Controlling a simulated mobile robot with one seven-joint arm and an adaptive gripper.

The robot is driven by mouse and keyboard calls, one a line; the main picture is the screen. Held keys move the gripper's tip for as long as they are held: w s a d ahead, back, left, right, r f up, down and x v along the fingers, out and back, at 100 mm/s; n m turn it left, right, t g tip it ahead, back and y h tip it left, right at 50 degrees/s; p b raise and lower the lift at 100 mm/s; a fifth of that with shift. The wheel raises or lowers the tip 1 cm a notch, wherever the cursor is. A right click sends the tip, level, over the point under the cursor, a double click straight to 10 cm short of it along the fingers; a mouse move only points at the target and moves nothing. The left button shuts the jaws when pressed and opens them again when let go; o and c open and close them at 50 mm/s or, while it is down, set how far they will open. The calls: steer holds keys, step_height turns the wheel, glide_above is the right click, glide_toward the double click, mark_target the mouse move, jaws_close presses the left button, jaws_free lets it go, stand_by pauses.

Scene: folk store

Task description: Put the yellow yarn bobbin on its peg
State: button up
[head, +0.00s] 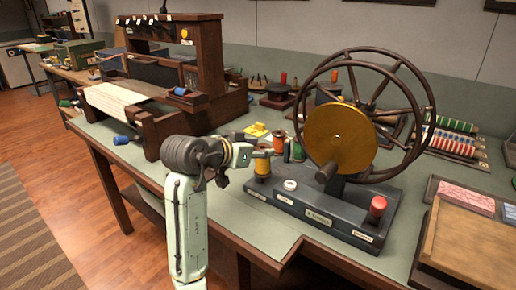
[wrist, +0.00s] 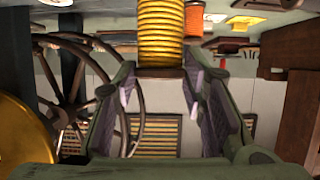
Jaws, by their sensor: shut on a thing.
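The yellow yarn bobbin (head: 262,167) is upright at the left end of the dark winder base (head: 318,208). In the wrist view, which looks upside down, the bobbin (wrist: 160,30) shows yellow windings and a brown end flange between the fingers. My gripper (head: 260,153) is shut on the bobbin at its top end; its two green fingers also show in the wrist view (wrist: 160,95). The peg is hidden, and I cannot tell whether the bobbin is around it or rests on the base.
An orange bobbin (head: 279,142) and a green one (head: 298,151) stand just behind. The brass disc (head: 340,138) and large spoked wheel (head: 415,120) rise to the right. A white knob (head: 290,185) and red button (head: 377,204) are on the base. A loom (head: 190,75) stands left.

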steer(key=shift+f+b, duration=0.85)
steer(key=shift+f, duration=0.55)
steer(key=o, duration=1.2)
steer(key=shift+c, duration=0.2)
steer(key=v, duration=1.2)
steer(key=shift+a, duration=0.1)
